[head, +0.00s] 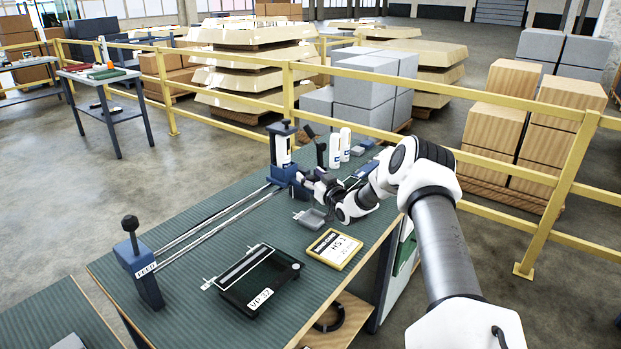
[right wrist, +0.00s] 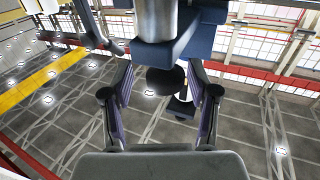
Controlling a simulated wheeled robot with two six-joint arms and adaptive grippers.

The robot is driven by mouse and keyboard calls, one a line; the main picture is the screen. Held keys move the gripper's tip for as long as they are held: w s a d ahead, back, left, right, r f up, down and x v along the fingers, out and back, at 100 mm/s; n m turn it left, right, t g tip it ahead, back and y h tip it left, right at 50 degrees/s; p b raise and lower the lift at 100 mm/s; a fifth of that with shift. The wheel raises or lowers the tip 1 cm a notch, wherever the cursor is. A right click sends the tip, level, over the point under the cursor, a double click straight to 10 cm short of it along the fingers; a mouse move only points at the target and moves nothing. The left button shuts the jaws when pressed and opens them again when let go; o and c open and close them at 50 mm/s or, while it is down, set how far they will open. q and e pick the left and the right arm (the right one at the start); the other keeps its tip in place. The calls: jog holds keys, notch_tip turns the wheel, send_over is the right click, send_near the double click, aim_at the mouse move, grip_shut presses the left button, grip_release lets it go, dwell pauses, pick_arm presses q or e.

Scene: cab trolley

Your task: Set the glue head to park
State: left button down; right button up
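The glue head (head: 283,150), a blue carriage with a white cartridge, stands upright at the far end of two parallel metal rails (head: 215,225). A blue end block (head: 140,265) with a black knob and a small white label holds the near end; its lettering is too small to read. My right gripper (head: 308,182) is just right of the glue head's base. In the right wrist view the right gripper (right wrist: 160,78) has its fingers apart, with a dark round knob (right wrist: 163,82) between them and blue parts close ahead. Contact cannot be told. My left gripper is out of view.
On the green bench (head: 205,285) lie a black tray labelled VP (head: 260,280), a yellow-edged sign (head: 334,249) and a small grey dish (head: 309,217). White bottles (head: 340,147) stand behind my right gripper. Yellow railings (head: 290,92) run beyond the bench.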

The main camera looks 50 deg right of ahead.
jog(key=shift+f, duration=0.1)
jog(key=v, duration=0.7)
jog(key=shift+s+a, duration=0.1)
jog(key=shift+s, duration=0.05)
dwell(0.3)
